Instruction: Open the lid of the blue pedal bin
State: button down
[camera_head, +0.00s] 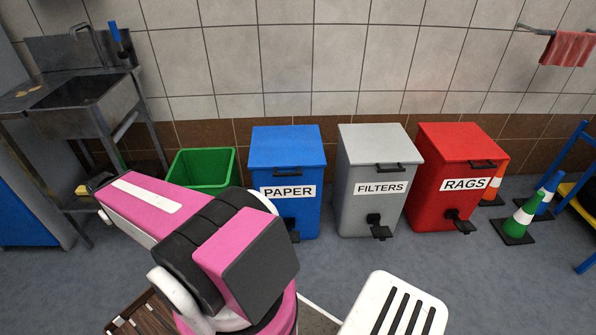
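The blue pedal bin (311,212) stands against the wall, with a white PAPER label on its front. Its flat blue lid (286,145) is shut, with a black handle at the front edge. Its black pedal (292,230) shows low on the front, partly hidden behind my pink and black arm. The arm crosses the lower left of the view in front of the bin, and one link reaches to the left. My gripper cannot be made out, so its state does not show.
An open green bin (203,152) stands left of the blue one. A grey FILTERS bin (355,212) and a red RAGS bin (430,209) stand to its right, lids shut. A metal sink (100,100) is at left. Cones (520,222) stand at right. Floor before the bins is clear.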

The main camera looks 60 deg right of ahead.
aim_at(298, 147)
jog(key=j+z, duration=0.1)
jog(key=z, duration=0.3)
jog(key=j+z, duration=0.2)
jog(key=z, duration=0.2)
jog(key=i+j+z, duration=0.1)
jog(key=z, duration=0.25)
jog(key=l+z, duration=0.1)
jog(key=z, duration=0.25)
jog(key=l+z, duration=0.1)
jog(key=z, duration=0.3)
jog(key=l+z, duration=0.1)
jog(key=z, duration=0.25)
jog(key=k+j+z, duration=0.1)
jog(key=j, duration=0.45)
jog(key=k+j, duration=0.1)
jog(key=j, duration=0.5)
jog(key=z, duration=0.05)
